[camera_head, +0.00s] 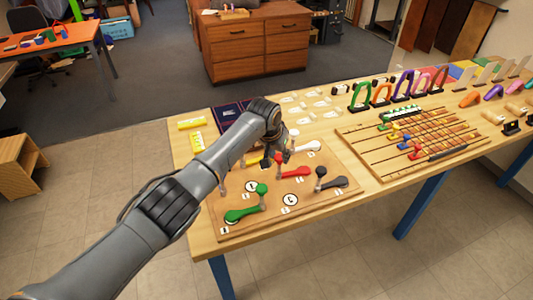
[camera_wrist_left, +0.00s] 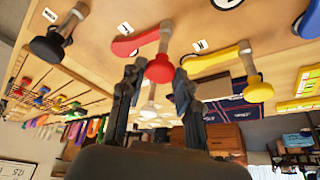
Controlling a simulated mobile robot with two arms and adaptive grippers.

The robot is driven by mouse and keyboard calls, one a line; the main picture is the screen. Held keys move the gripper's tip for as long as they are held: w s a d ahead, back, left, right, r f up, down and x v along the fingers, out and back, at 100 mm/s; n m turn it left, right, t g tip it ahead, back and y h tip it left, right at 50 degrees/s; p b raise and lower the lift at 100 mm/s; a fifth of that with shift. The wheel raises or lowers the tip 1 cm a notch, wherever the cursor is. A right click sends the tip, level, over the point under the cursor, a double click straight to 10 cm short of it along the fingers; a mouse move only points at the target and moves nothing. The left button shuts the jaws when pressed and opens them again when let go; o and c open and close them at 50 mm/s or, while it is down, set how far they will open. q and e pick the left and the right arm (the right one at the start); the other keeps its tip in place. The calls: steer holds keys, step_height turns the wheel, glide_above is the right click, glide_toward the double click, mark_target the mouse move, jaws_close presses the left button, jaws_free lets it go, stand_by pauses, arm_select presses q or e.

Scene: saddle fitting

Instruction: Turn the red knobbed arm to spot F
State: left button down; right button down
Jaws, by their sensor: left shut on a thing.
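The red knobbed arm (camera_head: 295,172) lies on a wooden board (camera_head: 330,198) on the table. Its red knob (camera_wrist_left: 160,68) stands between the two fingers of my left gripper (camera_wrist_left: 157,80) in the left wrist view. My left gripper (camera_head: 280,157) comes down over the red arm's knob end in the head view and is shut on the knob. Round white marked spots (camera_head: 290,200) show on the board; I cannot read which one is F. My right gripper is not in view.
On the same board are a green arm (camera_head: 243,215), a black arm (camera_head: 332,182), a white arm (camera_head: 308,146) and a yellow arm (camera_wrist_left: 219,60). A slotted board with coloured sliders (camera_head: 420,143) lies to the right. Coloured arches (camera_head: 400,85) stand behind it.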

arm_select(q)
steer(key=shift+d+n, duration=0.15)
steer(key=shift+n, duration=0.25)
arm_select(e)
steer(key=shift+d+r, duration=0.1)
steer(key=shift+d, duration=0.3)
arm_select(q)
steer(key=c, duration=0.9)
jaws_free()
steer(key=shift+c, duration=0.2)
steer(key=shift+y, duration=0.3)
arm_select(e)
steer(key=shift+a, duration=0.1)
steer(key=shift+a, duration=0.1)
arm_select(q)
steer(key=v, duration=1.2)
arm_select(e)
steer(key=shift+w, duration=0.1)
arm_select(q)
steer(key=shift+s+f, duration=0.1)
steer(key=shift+f, duration=0.05)
